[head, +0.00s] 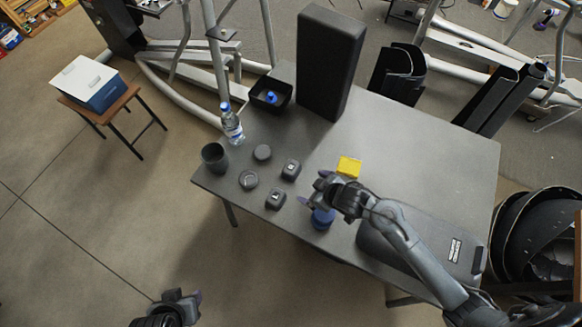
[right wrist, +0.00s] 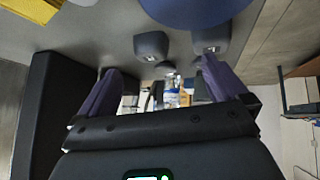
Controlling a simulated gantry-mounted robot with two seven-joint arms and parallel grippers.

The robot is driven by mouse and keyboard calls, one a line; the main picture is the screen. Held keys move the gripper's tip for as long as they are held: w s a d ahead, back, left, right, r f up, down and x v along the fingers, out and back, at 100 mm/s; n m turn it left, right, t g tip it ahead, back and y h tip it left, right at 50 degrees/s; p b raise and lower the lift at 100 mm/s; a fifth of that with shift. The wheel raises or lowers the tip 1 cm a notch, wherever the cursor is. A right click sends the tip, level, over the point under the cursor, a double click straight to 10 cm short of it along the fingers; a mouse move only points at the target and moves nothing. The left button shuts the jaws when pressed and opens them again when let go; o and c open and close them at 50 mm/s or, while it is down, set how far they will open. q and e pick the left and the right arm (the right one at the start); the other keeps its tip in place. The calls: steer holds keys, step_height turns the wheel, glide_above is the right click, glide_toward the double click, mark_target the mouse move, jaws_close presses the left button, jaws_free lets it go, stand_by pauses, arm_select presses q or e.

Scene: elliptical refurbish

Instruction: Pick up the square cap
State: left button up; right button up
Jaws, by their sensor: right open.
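Two dark square caps lie on the grey table, the farther square cap (head: 291,169) and the nearer square cap (head: 275,199). In the right wrist view two square caps also show, one on the left (right wrist: 151,46) and one on the right (right wrist: 210,38). My right gripper (head: 314,187) is open and empty, to the right of both caps and apart from them. Its two purple fingers show in the wrist view (right wrist: 162,68), pointing toward the caps. My left gripper (head: 182,302) is off the table at the bottom; its opening is unclear.
A blue round object (head: 323,218) is just below my right gripper. A yellow block (head: 349,166) lies beyond it. Two round caps (head: 262,152) (head: 249,180), a cup (head: 215,157) and a bottle (head: 231,124) stand left. A tall dark pad (head: 330,60) stands at the back.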

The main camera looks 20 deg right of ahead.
mark_target(293, 168)
steer(key=w+f+y, duration=0.1)
steer(key=w+f, duration=0.1)
steer(key=w, duration=0.1)
steer(key=w+f+n+y+b, duration=0.1)
steer(key=w+f, duration=0.1)
steer(key=w, duration=0.1)
steer(key=w+f+y, duration=0.1)
steer(key=w, duration=0.3)
steer(key=shift+a+f+n+g+b, duration=0.1)
steer(key=shift+f+n+g+b, duration=0.2)
steer(key=shift+f, duration=0.1)
steer(key=b+x, duration=0.1)
steer(key=x, duration=0.3)
steer(key=shift+w+a+b, duration=0.15)
steer(key=shift+w+b, duration=0.15)
steer(key=shift+w+a+f, duration=0.15)
steer(key=shift+w+f, duration=0.05)
steer(key=shift+f, duration=0.05)
steer(key=shift+c, duration=0.6)
steer(key=c, duration=0.9)
